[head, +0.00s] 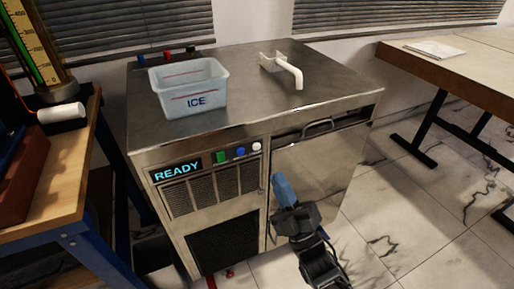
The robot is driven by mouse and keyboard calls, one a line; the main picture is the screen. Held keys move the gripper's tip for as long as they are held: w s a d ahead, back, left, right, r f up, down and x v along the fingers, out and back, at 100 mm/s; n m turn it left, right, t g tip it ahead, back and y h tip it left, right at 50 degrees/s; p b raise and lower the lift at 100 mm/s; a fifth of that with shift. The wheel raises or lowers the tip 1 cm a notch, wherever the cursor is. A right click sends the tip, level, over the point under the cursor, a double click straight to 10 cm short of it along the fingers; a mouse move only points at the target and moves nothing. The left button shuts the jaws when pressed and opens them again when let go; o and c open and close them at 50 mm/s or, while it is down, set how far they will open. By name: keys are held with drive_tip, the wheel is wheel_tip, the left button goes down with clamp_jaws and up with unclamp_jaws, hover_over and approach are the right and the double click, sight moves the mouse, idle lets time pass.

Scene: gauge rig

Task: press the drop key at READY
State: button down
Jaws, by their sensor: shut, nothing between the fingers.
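A steel ice machine (262,170) stands in the middle of the head view. Its lit front display (176,168) reads READY in cyan. My gripper (278,178), with blue fingers, is shut and empty. It shows in front of the machine, lower right of the white key, apart from the keys in the picture.
A clear bin marked ICE (207,101) and a white handled piece (284,69) sit on the machine's top. A door handle (317,127) is right of the keys. A workbench (60,165) stands left, a wooden table (460,75) right.

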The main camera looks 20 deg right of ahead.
sight(257, 147)
drive_tip(key=w+b, duration=0.3)
drive_tip(key=w, duration=0.5)
drive_tip(key=shift+f+b, duration=0.1)
drive_tip(key=shift+b, duration=0.25)
idle(1.8)
drive_tip(key=shift+w, duration=0.35)
drive_tip(key=shift+w+b, duration=0.35)
drive_tip(key=shift+b, duration=0.25)
idle(0.3)
idle(0.4)
drive_tip(key=shift+s, duration=0.8)
